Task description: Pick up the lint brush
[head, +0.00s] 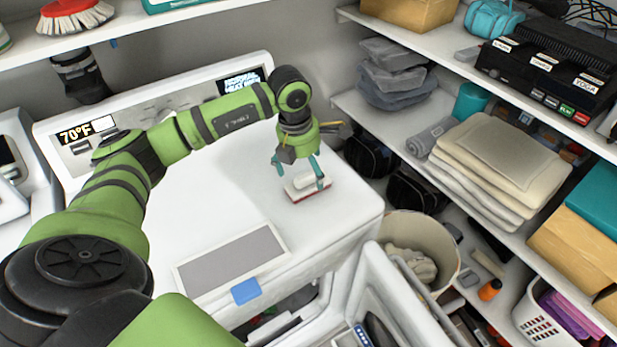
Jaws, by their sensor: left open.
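The lint brush (306,191), a small white object with a red lower edge, lies on the white top of the washer-like machine (330,222), near its right side. My left gripper (299,180) is above it, pointing down, with its teal fingers apart on either side of the brush. The right finger overlaps part of the brush in the picture. I cannot tell whether the fingers touch it. My right gripper is not in view.
Shelves on the right hold folded grey cloths (393,72), beige towels (497,160) and boxes. A beige bin (440,240) stands right of the machine, beside its open door. A grey panel (230,262) is at the machine's front edge. The middle of the top is clear.

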